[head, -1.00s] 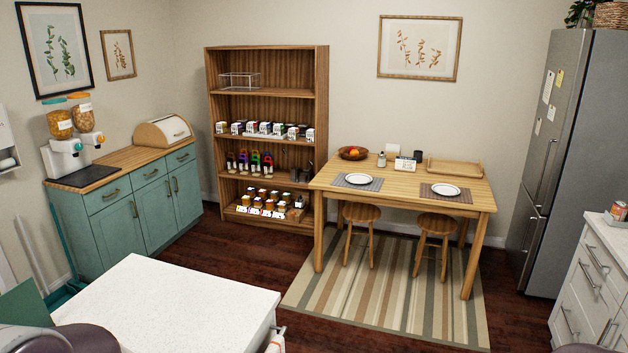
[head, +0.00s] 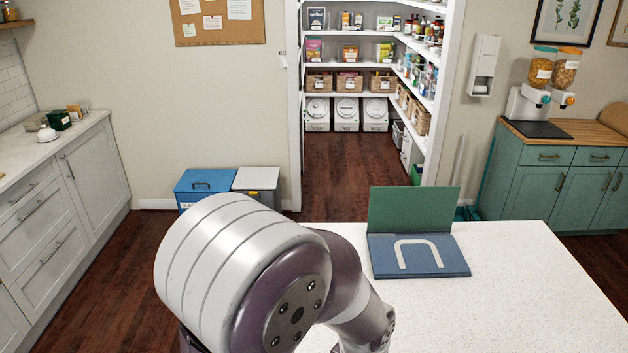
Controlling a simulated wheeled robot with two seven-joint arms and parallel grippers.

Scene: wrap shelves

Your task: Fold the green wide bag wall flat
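The green wide bag wall (head: 413,209) stands up, leaning slightly back, at the far side of the white counter. In front of it a blue panel (head: 446,257) with a white arch-shaped handle (head: 419,255) lies roughly flat. The two meet along the green wall's lower edge. One of my arms crosses the bottom middle of the head view, to the left of the bag, and does not appear to touch it. Neither gripper shows in the view, so I cannot see their fingers.
The white counter top (head: 520,300) is clear in front and to the right of the bag. Beyond it are a pantry doorway with a dark wood floor (head: 342,165), a blue bin (head: 215,183) and a teal cabinet (head: 535,182).

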